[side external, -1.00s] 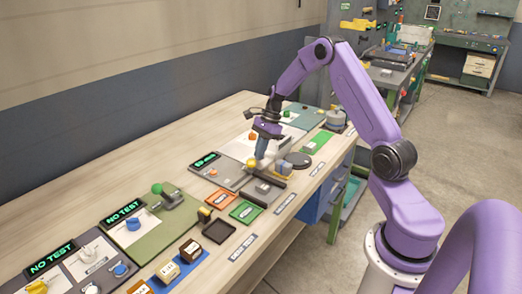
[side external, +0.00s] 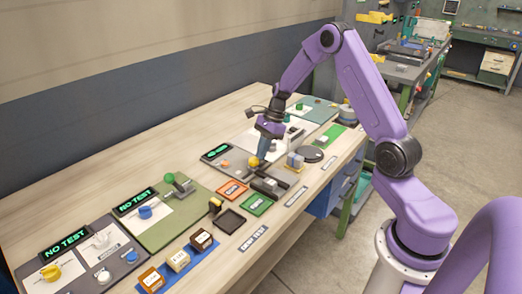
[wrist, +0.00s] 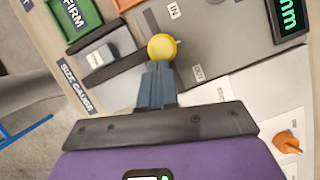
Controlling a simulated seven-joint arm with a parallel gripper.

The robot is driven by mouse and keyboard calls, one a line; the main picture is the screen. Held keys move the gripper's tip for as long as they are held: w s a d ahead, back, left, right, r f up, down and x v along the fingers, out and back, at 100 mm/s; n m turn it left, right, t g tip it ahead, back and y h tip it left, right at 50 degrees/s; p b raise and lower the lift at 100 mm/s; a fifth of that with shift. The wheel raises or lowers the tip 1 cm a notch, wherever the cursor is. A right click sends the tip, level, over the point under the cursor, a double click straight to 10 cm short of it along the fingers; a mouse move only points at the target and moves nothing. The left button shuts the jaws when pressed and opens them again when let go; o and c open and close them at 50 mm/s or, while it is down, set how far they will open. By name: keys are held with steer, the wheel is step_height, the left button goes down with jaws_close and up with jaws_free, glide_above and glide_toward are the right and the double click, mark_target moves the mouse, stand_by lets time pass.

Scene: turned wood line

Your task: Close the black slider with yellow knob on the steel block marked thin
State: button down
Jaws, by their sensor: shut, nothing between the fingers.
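A round yellow knob (wrist: 162,47) sits at the end of a black slider bar (wrist: 117,67) in the wrist view. The bar runs left from the knob past a grey steel block (wrist: 98,56); any marking on the block is unreadable. My gripper (wrist: 159,67) is shut and empty, its fingertips right against or just beside the knob; I cannot tell if they touch. In the side view the knob (side external: 254,161) shows just below and left of my gripper (side external: 262,155). The steel block (side external: 268,184) lies nearer the table's front.
Orange (side external: 232,190) and green (side external: 256,205) trays lie near the front edge. A grey block (side external: 295,159) and a black disc (side external: 310,154) lie right of my gripper. An orange knob (wrist: 287,142) is close by.

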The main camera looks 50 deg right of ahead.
steer(key=d, duration=0.3)
steer(key=shift+s, duration=0.35)
steer(key=w+v, duration=0.1)
steer(key=v, duration=0.8)
steer(key=shift+s+d+r, duration=0.25)
steer(key=shift+s+r, duration=0.05)
steer(key=shift+s, duration=0.2)
steer(key=c, duration=1.4)
jaws_free()
steer(key=shift+r, duration=0.2)
steer(key=o, duration=0.6)
steer(key=a, duration=0.1)
steer(key=w+a+r, duration=0.1)
steer(key=shift+a+r+g+h, duration=0.3)
steer(key=shift+h, duration=0.1)
steer(key=shift+o, duration=0.2)
step_height(320, 180, up, 5)
steer(key=h, duration=0.3)
glide_above(253, 159)
steer(key=shift+g, duration=0.3)
step_height(253, 159, down, 17)
steer(key=shift+f, duration=0.1)
